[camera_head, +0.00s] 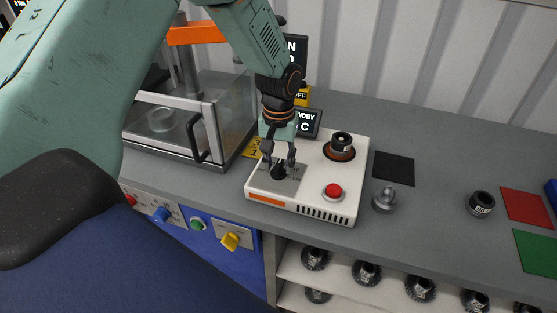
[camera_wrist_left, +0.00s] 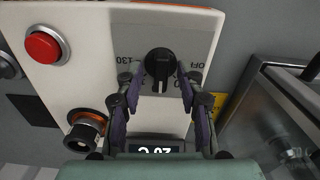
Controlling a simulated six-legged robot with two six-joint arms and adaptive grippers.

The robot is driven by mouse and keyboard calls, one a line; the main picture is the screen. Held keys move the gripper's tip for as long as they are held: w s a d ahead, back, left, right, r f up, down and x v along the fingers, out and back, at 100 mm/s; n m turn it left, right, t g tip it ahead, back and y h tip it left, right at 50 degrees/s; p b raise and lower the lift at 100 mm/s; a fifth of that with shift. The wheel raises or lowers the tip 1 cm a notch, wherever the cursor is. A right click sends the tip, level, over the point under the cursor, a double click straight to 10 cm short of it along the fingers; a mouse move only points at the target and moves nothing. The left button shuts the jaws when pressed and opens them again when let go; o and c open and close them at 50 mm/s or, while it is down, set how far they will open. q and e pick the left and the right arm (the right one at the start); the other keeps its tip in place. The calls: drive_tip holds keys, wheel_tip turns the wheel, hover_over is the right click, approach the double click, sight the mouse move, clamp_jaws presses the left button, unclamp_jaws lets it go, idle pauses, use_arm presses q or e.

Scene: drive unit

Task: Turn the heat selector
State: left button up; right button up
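The heat selector is a black knob (camera_head: 279,172) on a grey plate at the left of the white drive unit box (camera_head: 312,203). In the left wrist view the knob (camera_wrist_left: 160,62) stands between marks reading 130 and OFF. My left gripper (camera_head: 279,160) is above the knob, pointing down. In the left wrist view its two fingers (camera_wrist_left: 161,92) are spread, with the tips on either side of the knob's near end. I see no clear contact between them and the knob. A display (camera_wrist_left: 155,149) partly hidden by my gripper seems to read 20 C. My right gripper is out of view.
The box also carries a red button (camera_head: 333,191) and a black-topped round part (camera_head: 341,144). A glass-sided machine (camera_head: 195,125) stands close at left. A grey metal piece (camera_head: 384,199) and a black cylinder (camera_head: 480,204) stand on the bench at right.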

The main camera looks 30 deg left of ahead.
use_arm(q)
drive_tip(key=shift+r, duration=0.1)
drive_tip(key=shift+w+a+f, duration=0.2)
drive_tip(key=shift+f, duration=0.05)
drive_tip(key=c, duration=0.4)
drive_tip(key=shift+s+d+r, duration=0.1)
drive_tip(key=shift+s+r, duration=0.05)
clamp_jaws()
